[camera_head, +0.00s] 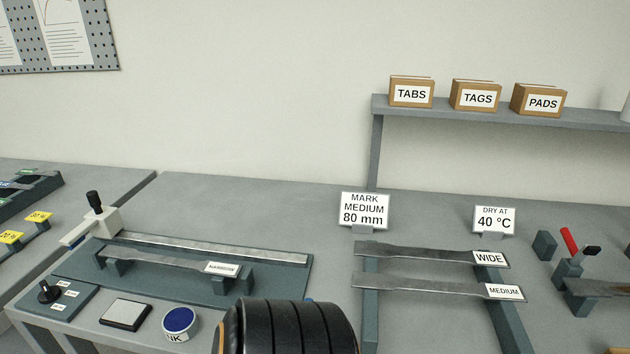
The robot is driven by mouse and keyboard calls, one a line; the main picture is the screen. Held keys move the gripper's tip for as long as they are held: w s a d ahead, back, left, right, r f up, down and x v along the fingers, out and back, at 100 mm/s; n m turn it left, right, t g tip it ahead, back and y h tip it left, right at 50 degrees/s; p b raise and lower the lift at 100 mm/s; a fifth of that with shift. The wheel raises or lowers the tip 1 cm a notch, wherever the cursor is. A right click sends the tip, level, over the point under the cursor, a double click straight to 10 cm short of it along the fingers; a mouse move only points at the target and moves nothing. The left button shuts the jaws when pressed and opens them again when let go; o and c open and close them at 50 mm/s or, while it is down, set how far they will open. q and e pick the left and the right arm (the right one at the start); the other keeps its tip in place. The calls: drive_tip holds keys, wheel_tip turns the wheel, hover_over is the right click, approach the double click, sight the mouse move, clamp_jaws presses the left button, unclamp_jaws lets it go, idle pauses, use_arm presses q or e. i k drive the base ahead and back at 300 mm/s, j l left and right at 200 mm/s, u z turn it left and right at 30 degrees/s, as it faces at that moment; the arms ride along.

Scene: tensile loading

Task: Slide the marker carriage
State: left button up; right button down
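The marker carriage (98,221) is a white block with a black upright knob and a pale arm pointing to the lower left. It sits at the left end of a long metal rail (215,248) on a dark grey-green base plate (285,283). In front of the rail, a flat metal specimen (160,262) labelled NARROW rests on two dark supports. A small dial with a black knob (49,291) is at the plate's front left corner. Neither of my grippers is in view.
An ink pad (126,314) and a blue-topped ink pot (180,322) are in front of the plate. A sign (364,212) reads MARK MEDIUM 80 mm. WIDE (430,254) and MEDIUM (440,286) specimens lie on a rack to the right. A black ribbed part hides the bottom centre.

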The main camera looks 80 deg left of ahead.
sight(104, 222)
drive_tip(key=u, duration=4)
